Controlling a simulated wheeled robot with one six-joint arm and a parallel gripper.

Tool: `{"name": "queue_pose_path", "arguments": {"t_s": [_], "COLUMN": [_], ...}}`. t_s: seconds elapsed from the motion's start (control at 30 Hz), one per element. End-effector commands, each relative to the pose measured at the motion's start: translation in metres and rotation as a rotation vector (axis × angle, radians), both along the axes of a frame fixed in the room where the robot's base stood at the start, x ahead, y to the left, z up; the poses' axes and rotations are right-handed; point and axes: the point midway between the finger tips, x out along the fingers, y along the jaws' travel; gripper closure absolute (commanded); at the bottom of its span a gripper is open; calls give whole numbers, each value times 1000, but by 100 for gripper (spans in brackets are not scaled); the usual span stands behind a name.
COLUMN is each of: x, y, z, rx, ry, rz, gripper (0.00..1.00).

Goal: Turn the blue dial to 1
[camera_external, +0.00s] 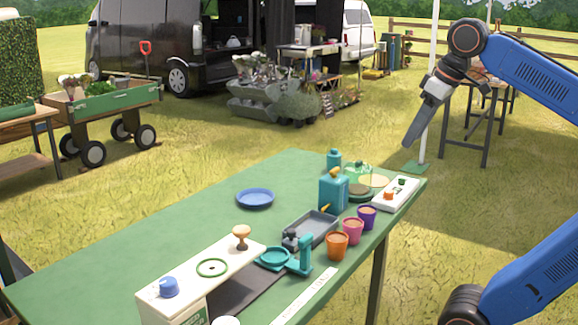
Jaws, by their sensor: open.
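The blue dial (169,287) sits on top of a cream-coloured box (203,270) at the front of the green table. Its markings are too small to read, so I cannot tell its setting. On the same box top are a green ring (212,268) and a brown knob (241,233). My gripper (408,143) hangs in the air beyond the table's back right corner, pointing down. It is open and empty, far up and right of the dial, touching nothing.
The green table (130,240) holds a blue plate (255,197), a teal canister (333,190), a grey tray (322,226), a teal stand (302,258) and small pots, one orange (337,246). A white pole (430,90) stands near my gripper. The table's left side is clear.

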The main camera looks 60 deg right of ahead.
Motion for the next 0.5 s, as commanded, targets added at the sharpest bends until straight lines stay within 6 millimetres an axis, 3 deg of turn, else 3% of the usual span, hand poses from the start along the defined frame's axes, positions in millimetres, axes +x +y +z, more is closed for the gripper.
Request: {"name": "queue_pose_path", "arguments": {"t_s": [0.1, 0.27, 0.5], "x": [1, 1, 38], "y": [0, 0, 22], "z": [31, 65, 73], "rx": [0, 0, 1], "ry": [-3, -2, 5], "rz": [0, 0, 76], "gripper": [54, 54, 54]}}
